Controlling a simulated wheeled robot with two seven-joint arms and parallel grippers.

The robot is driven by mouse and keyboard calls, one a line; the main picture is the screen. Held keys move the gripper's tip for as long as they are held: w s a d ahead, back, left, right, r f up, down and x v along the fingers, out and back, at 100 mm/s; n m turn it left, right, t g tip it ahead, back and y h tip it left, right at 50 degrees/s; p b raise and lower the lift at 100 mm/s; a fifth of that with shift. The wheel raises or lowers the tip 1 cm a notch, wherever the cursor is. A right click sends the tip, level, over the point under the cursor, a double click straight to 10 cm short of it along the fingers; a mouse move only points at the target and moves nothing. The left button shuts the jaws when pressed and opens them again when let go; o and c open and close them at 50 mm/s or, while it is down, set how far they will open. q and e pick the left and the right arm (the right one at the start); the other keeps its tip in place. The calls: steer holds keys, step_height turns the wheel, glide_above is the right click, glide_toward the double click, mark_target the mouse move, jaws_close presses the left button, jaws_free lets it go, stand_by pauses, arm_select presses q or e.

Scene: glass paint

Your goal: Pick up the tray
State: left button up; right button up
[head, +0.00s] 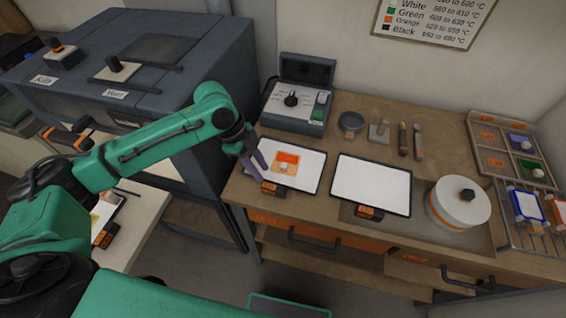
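A flat white tray with a dark rim (311,175) lies on the wooden bench and carries an orange-framed square (286,164) with a small pale knob. A black and orange handle block (273,189) sits at its front edge. A second, empty white tray (371,187) lies to its right, with its own handle block (369,212). My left gripper (259,172) points down at the left edge of the first tray, just left of the handle block. Its two fingers look apart with nothing between them; whether they touch the tray is unclear. My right gripper is not in view.
A control box (297,110) stands behind the first tray. A round white turntable (459,204) and a sorting rack (510,150) are to the right. A large dark kiln (150,70) stands left.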

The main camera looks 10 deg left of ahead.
mark_target(271, 186)
arm_select(q)
steer(key=d+f+p, duration=0.1)
steer(key=s+d+f+p, duration=0.1)
steer(key=shift+s+f, duration=0.2)
steer(key=shift+f, duration=0.15)
steer(key=x, duration=0.3)
steer(key=shift+w+a+p, duration=0.1)
steer(key=shift+a+p, duration=0.05)
steer(key=shift+p, duration=0.2)
steer(key=shift+w+f, duration=0.2)
steer(key=shift+f, duration=0.1)
jaws_close()
steer(key=shift+r, duration=0.1)
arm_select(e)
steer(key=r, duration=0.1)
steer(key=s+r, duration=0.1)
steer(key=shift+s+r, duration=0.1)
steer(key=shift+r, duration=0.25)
arm_select(q)
steer(key=shift+r, duration=0.1)
